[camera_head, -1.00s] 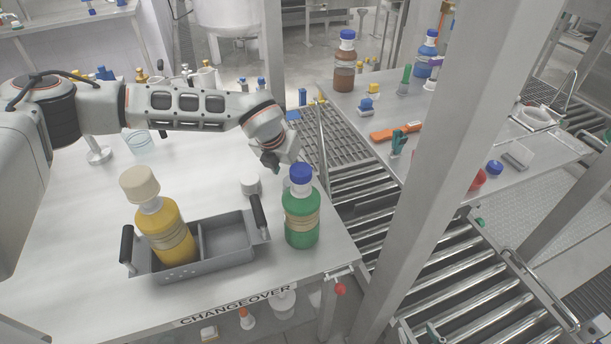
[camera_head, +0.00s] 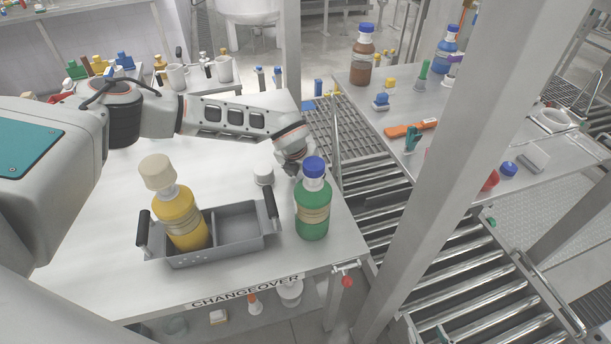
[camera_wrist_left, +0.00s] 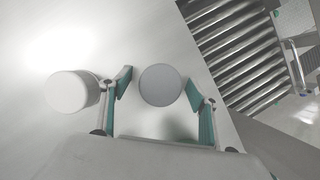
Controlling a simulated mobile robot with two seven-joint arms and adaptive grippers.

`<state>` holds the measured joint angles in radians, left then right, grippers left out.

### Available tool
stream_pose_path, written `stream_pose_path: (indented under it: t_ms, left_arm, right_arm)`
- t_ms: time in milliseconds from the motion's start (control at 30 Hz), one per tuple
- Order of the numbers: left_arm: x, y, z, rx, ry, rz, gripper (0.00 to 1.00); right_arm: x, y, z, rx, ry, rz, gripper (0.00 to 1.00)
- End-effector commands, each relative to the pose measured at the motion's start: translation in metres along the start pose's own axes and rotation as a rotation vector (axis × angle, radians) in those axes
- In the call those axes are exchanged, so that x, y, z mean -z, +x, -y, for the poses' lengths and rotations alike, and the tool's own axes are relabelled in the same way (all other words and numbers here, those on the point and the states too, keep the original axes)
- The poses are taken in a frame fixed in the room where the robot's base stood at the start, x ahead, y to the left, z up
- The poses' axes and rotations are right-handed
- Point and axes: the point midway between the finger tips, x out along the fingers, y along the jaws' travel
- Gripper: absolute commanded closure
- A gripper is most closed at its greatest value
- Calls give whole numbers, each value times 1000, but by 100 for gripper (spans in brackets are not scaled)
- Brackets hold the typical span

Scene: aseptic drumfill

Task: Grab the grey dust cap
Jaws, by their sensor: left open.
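The grey dust cap (camera_wrist_left: 160,85) is a round grey disc seen from above in the left wrist view. My left gripper (camera_wrist_left: 157,82) is open, with one teal-padded finger on each side of the cap. A small gap shows on both sides, and the cap's height relative to the fingertips cannot be told. In the head view my left gripper (camera_head: 293,168) is low over the table behind the green bottle (camera_head: 312,208), which hides its fingers and the grey cap. My right gripper is not in view.
A white cap (camera_wrist_left: 70,92) stands just left of the left finger. A grey tray (camera_head: 240,247) holds a yellow bottle (camera_head: 178,215) with a cream cap. The table's right edge and a roller conveyor (camera_head: 370,200) are close by.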

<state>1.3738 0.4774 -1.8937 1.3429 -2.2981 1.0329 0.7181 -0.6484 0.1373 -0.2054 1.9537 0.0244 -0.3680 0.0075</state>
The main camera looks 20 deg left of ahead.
Motion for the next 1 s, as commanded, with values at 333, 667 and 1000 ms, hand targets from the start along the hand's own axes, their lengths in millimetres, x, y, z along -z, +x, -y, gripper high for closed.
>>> stream_pose_path:
  t_ms: [333,667,1000]
  left_arm:
    - [0,0,0,0,0,0,75]
    - [-1,-1,0,0,0,1,75]
    - [-14,-31,0,0,-1,4,75]
  right_arm:
    - [-2,0,0,-1,1,3,60]
    - [-1,0,0,0,1,2,60]
    - [0,1,3,4,2,-4,60]
